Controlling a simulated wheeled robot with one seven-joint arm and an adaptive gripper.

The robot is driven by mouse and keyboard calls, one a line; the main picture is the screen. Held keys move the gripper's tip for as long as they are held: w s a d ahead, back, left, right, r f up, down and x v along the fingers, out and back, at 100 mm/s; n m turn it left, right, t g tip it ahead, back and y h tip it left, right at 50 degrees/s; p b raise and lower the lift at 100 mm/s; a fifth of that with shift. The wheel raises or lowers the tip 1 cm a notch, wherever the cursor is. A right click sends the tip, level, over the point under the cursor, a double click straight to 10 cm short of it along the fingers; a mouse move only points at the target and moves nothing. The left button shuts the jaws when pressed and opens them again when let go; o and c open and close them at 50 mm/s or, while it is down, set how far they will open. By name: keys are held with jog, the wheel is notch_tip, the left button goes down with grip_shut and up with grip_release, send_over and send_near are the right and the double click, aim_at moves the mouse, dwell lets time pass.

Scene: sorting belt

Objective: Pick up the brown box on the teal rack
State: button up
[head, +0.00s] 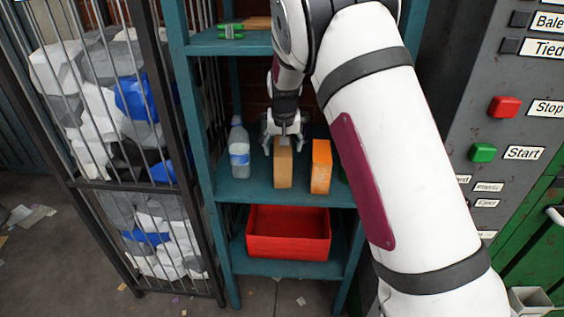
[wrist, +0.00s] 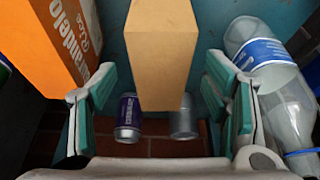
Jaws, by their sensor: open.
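The brown box (head: 283,168) stands upright on the middle shelf of the teal rack (head: 255,192), between a plastic bottle and an orange box. My gripper (head: 284,131) is at its top, from behind and above in the head view. In the wrist view the brown box (wrist: 160,50) lies between the two spread fingers of my gripper (wrist: 160,80), with a visible gap on each side. The gripper is open and holds nothing. In the head view the fingertips are partly hidden by the box and the wrist.
The orange box (head: 321,167) and clear bottle (head: 239,150) stand close on either side. A purple can (wrist: 128,115) and a grey can (wrist: 185,118) are near the box in the wrist view. A red bin (head: 288,250) sits on the lower shelf; an upper shelf (head: 230,46) overhangs.

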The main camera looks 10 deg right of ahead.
jog(key=x, duration=0.7)
jog(key=shift+w+f, duration=0.2)
jog(key=shift+w, duration=0.1)
jog(key=shift+f+b, duration=0.25)
jog(key=shift+b, duration=0.2)
jog(key=shift+c, duration=0.3)
jog(key=c, duration=1)
